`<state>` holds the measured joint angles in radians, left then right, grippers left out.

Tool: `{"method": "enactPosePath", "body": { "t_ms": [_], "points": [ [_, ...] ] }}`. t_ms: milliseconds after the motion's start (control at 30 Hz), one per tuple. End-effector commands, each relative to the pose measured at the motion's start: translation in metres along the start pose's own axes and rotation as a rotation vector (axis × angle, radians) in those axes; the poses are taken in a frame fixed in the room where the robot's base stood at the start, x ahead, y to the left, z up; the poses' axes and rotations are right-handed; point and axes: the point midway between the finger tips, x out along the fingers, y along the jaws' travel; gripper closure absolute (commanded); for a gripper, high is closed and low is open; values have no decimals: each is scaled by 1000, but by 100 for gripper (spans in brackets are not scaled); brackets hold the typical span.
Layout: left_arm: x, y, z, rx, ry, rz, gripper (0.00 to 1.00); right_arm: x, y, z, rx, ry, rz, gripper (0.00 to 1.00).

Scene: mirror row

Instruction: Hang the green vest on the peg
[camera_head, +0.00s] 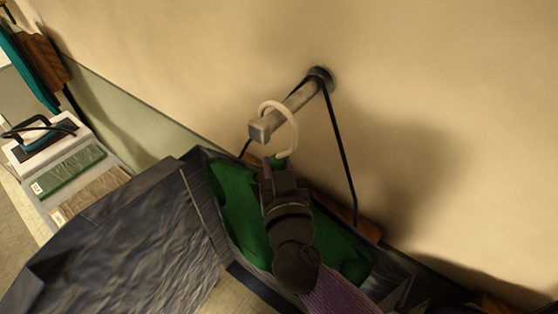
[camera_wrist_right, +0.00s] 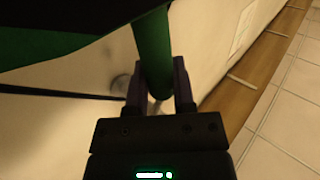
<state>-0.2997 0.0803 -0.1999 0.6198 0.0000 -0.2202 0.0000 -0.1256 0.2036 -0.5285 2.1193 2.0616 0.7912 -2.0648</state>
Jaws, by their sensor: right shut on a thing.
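The green vest (camera_head: 236,205) hangs below and around my right gripper (camera_head: 279,172) in the head view, partly hidden by my gripper and arm. A pale curved hook (camera_head: 294,128) rises from a green neck just above the gripper. The hook shows at the outer part of the wall peg (camera_head: 299,99); I cannot tell whether it rests on it. My right gripper is shut on the green neck, which also shows between its fingers in the right wrist view (camera_wrist_right: 152,50). My left gripper is not in view.
A black strap (camera_head: 342,150) also hangs from the peg, running down both sides. A large dark wrinkled item (camera_head: 130,235) fills the lower left. Folded packs (camera_head: 70,170) and an iron-like object (camera_head: 40,130) stand at the far left. The wall right of the peg is bare.

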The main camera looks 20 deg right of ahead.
Motion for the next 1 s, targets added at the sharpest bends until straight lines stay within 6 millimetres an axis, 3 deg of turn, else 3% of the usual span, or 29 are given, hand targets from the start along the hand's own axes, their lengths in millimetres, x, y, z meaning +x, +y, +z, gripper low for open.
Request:
{"method": "enactPosePath", "body": {
  "t_ms": [133, 167, 333, 533, 667, 1000],
  "points": [
    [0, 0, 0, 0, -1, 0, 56, 0, 0, 0, -1, 2, 0, 100],
    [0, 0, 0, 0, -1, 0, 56, 0, 0, 0, -1, 2, 0, 67],
    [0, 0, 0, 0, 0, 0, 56, 0, 0, 0, -1, 1, 0, 31],
    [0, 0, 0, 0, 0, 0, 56, 0, 0, 0, -1, -1, 0, 26],
    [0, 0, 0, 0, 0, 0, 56, 0, 0, 0, -1, -1, 0, 0],
    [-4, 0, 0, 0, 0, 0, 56, -8, 0, 0, -3, -2, 1, 0]
  ]
}}
